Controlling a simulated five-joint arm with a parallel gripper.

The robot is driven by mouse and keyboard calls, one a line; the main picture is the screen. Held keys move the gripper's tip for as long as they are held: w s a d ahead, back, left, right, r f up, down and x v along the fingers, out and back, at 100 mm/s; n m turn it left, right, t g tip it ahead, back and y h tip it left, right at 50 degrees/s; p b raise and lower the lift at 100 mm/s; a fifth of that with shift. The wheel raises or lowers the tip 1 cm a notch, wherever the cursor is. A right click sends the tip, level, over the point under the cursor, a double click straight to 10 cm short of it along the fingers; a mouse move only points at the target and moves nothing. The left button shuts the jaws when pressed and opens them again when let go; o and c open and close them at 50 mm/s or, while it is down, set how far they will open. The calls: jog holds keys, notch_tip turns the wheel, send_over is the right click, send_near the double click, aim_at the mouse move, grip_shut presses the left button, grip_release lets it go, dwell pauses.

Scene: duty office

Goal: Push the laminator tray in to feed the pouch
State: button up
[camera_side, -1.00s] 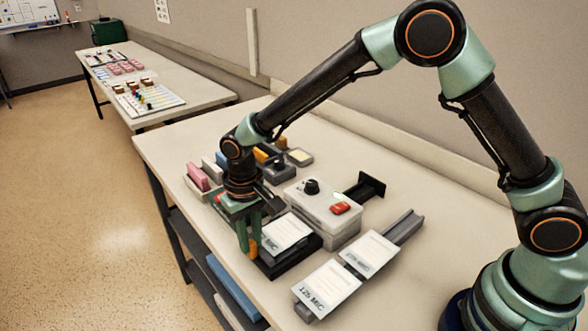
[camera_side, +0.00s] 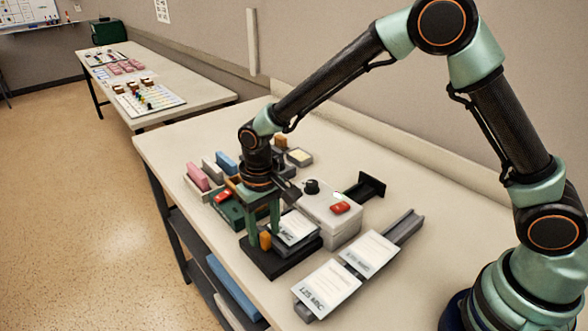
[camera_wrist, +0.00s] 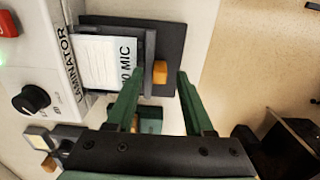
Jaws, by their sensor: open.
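The laminator (camera_side: 333,212) is a white box with a black dial, a red switch and a lit green lamp. The wrist view shows its lettered front edge (camera_wrist: 68,60). A dark base plate (camera_side: 280,268) lies before it, carrying the tray with a white pouch (camera_side: 297,226) marked "MIC". The pouch (camera_wrist: 104,60) reaches the laminator's front edge. The tray's orange handle (camera_side: 265,240) stands at its outer end. My gripper (camera_side: 262,228) is open and points down at the handle. In the wrist view the fingertips (camera_wrist: 160,78) lie either side of the handle (camera_wrist: 160,72); contact is unclear.
Labelled pouches (camera_side: 345,275) lie on a grey rail in front right. A black outfeed piece (camera_side: 365,188) is behind the laminator. Pink (camera_side: 197,177) and blue (camera_side: 226,162) blocks and a green box (camera_side: 228,208) stand left. The table's front edge is close to the base plate.

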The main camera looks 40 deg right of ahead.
notch_tip(320, 180, up, 12)
jog(key=shift+f, duration=0.15)
dwell(0.4)
jog(key=s+d+r+t, duration=0.2)
jog(key=s+d+r, duration=0.2)
jog(key=s+d, duration=0.2)
jog(key=s+d+r+t, duration=0.3)
jog(key=s+d, duration=0.4)
jog(key=d, duration=0.4)
jog(key=shift+d+r+t, duration=0.15)
jog(key=shift+r+t, duration=0.15)
jog(key=shift+r, duration=0.05)
dwell(4.9)
